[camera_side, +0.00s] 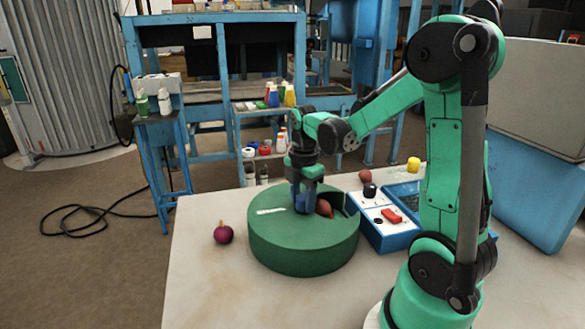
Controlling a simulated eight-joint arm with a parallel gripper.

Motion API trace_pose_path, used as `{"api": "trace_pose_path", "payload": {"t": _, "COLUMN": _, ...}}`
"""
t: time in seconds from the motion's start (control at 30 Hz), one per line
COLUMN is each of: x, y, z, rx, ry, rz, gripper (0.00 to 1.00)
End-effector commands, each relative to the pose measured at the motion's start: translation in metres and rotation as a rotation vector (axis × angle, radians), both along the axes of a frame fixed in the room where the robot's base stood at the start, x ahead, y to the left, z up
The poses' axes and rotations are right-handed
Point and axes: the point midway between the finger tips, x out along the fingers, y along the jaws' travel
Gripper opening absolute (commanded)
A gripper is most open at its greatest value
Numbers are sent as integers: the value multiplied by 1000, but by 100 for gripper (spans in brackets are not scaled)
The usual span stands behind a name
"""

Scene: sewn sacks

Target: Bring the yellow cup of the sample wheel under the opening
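A round dark green drum (303,245), which appears to be the sample wheel's housing, stands on the pale table. A white mark (271,211) lies on its top, and a dark gap shows at its right rim. My gripper (304,207) points down at the drum's top, with something blue between or at its fingertips; I cannot tell whether it holds anything. A reddish-brown rounded thing (323,208) sits just right of the fingertips. A small yellow thing (413,164) stands behind the control box; I cannot tell if it is a cup. No cups inside the drum are visible.
A blue-and-white control box (383,222) with a black knob (370,190) and red switch (392,215) stands right of the drum. A purple onion-like thing (223,232) lies left of it, and a brown one (365,176) behind. The table's front left is clear.

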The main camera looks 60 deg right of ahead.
Motion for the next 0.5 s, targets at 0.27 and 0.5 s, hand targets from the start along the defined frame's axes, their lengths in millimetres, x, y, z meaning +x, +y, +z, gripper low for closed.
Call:
{"api": "trace_pose_path", "payload": {"t": 0.27, "x": 0, "y": 0, "z": 0, "rx": 1, "ry": 2, "rz": 0, "gripper": 0}}
{"api": "trace_pose_path", "payload": {"t": 0.5, "x": -1, "y": 0, "z": 0, "rx": 1, "ry": 3, "rz": 8, "gripper": 0}}
